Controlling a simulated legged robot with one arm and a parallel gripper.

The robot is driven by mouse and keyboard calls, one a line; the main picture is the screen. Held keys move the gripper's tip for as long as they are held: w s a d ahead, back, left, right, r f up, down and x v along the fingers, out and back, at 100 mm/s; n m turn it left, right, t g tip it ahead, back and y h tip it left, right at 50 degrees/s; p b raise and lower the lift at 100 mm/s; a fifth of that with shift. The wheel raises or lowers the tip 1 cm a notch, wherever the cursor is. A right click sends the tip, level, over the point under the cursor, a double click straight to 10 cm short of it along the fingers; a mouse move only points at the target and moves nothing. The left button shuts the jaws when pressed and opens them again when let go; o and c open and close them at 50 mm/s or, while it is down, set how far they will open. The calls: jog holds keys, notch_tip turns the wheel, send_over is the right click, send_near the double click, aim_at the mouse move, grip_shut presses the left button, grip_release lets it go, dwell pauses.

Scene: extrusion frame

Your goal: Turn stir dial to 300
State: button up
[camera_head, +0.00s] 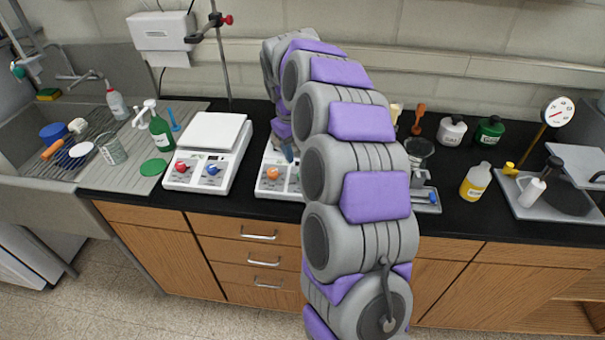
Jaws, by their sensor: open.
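Two white hotplate-type units stand side by side on the black counter. The left unit (210,134) shows a red dial (181,167) and a blue dial (213,169) on its front panel. The second unit (267,182) shows an orange dial (272,174) at its front left; my arm covers much of its right side. My gripper (288,154) is open and points down over the second unit, right of and behind the orange dial. It looks empty, but its fingertips are small and partly hidden. Dial labels and settings are too small to read.
A sink (50,140) with dishes and bottles lies at the left. A metal stand (222,60) rises behind the left unit. Wooden drawers are below.

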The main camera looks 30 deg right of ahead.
jog(key=f, duration=0.2)
jog(key=f+b, duration=0.1)
jog(key=f, duration=0.2)
jog(key=f+b, duration=0.1)
jog(key=f, duration=0.2)
jog(key=shift+d+f, duration=0.25)
jog(key=shift+d, duration=0.05)
jog(key=shift+w+d+f, duration=0.1)
jog(key=shift+d+f, duration=0.2)
jog(key=shift+f, duration=0.1)
jog(key=shift+a, duration=0.45)
jog(key=shift+c, duration=1.4)
jog(key=shift+d, duration=0.25)
jog(key=c, duration=0.4)
grip_shut()
